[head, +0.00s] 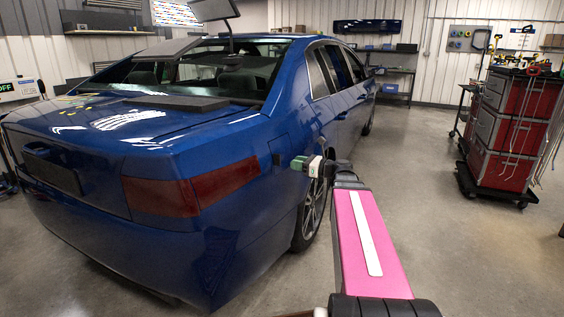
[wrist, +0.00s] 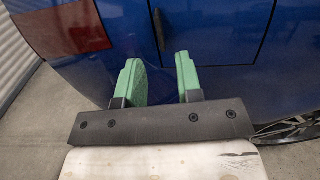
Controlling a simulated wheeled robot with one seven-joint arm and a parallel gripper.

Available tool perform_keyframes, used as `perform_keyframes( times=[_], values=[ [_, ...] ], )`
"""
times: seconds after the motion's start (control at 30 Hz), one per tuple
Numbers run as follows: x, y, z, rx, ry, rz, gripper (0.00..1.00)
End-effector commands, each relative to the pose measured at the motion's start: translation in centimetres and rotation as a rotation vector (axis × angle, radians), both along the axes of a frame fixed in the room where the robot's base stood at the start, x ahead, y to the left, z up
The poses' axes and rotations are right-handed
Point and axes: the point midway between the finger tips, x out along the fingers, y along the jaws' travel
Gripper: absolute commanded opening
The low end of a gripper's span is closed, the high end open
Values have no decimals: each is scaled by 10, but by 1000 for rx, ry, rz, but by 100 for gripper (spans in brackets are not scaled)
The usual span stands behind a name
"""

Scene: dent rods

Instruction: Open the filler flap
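The blue car's filler flap (wrist: 212,28) is a panel outlined by a dark seam on the rear side, in the upper middle of the wrist view. It looks flush with the body, and a small dark notch shows at its left edge. In the head view the flap (head: 279,143) is above the rear wheel and partly covered by my gripper. My gripper (wrist: 157,65) has two green fingers spread apart with nothing between them. They point at the bodywork around the flap's lower left edge. In the head view my gripper (head: 298,163) is close to the car's side; contact cannot be told.
The blue car (head: 100,240) fills the left, with a red tail light (head: 160,196) left of the flap and a rear wheel (head: 311,212) below. A red tool cart (head: 512,125) stands at the right. The floor between is clear.

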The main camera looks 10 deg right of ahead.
Motion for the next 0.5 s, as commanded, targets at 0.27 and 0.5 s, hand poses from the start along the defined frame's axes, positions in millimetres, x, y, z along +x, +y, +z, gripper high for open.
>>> perform_keyframes(
  times=[0.27, 0.5],
  values=[
    [28, 37, 0, -1, 0, 2, 33],
    [40, 54, 0, -2, -1, 0, 33]
  ],
)
